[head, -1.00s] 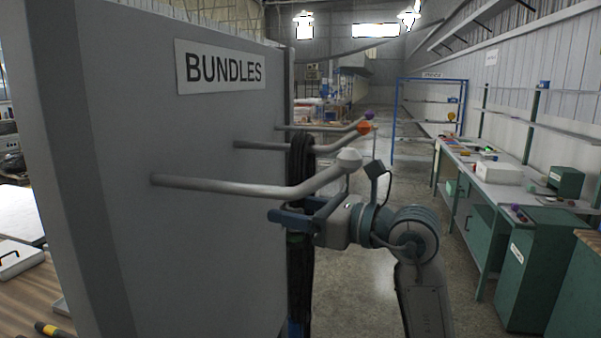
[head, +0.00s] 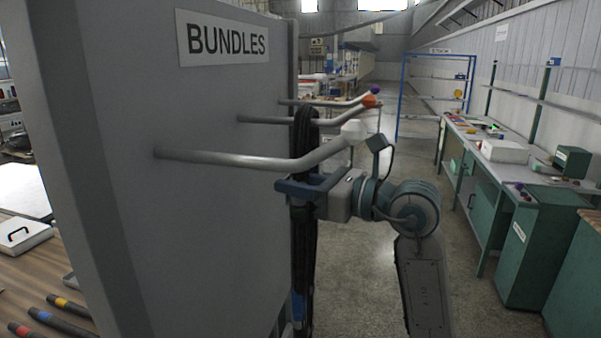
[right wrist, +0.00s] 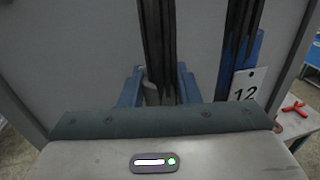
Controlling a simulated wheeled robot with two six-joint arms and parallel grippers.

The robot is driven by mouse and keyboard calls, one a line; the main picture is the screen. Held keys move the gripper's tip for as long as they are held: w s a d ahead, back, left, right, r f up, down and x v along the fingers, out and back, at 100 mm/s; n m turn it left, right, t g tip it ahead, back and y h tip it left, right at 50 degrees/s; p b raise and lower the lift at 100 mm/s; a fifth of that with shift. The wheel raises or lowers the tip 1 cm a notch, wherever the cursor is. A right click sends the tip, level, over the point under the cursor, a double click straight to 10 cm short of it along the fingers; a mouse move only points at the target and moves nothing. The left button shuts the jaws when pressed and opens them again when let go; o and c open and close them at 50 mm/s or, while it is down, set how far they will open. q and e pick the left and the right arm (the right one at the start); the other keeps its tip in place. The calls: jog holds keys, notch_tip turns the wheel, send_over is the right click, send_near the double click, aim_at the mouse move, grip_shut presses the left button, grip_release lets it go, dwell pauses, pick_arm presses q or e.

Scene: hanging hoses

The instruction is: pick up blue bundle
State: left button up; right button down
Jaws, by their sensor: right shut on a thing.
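A bundle of black hoses (head: 305,245) hangs over the middle peg (head: 335,117), the one with the orange tip. A blue band (head: 298,305) shows low on it. My right gripper (head: 298,190) is at the bundle's upper part, below the pegs, and is shut on it. In the right wrist view, black strands (right wrist: 168,40) pass between the blue fingers (right wrist: 158,85). More black strands with a blue strip (right wrist: 225,85) and a white tag reading 12 (right wrist: 245,85) hang to the right there. My left gripper is not in view.
The grey panel with a BUNDLES sign (head: 228,38) stands left of the bundle. The white-tipped near peg (head: 235,160) crosses just above my gripper. A purple-tipped peg (head: 340,102) is behind. A green bench (head: 485,165) stands right; the floor between is clear.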

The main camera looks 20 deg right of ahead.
aim_at(301, 143)
jog(key=shift+r, duration=0.1)
jog(key=shift+s+d+r+b, duration=0.1)
jog(key=shift+d+r+b, duration=0.1)
jog(key=shift+b, duration=0.4)
notch_tip(301, 143, up, 6)
jog(key=b, duration=0.2)
jog(key=shift+r+b, duration=0.25)
jog(key=shift+b, duration=0.05)
jog(key=w+d+b+v, duration=0.1)
jog(key=b+v, duration=0.4)
jog(key=v, duration=0.4)
jog(key=w+d+b+v, duration=0.1)
jog(key=b+v, duration=0.3)
jog(key=v, duration=0.6)
jog(key=shift+w+d+b, duration=0.2)
jog(key=shift+d+b, duration=0.2)
jog(key=shift+d, duration=0.05)
jog(key=shift+r, duration=0.1)
jog(key=c, duration=1.7)
grip_release()
jog(key=shift+c, duration=0.2)
grip_shut()
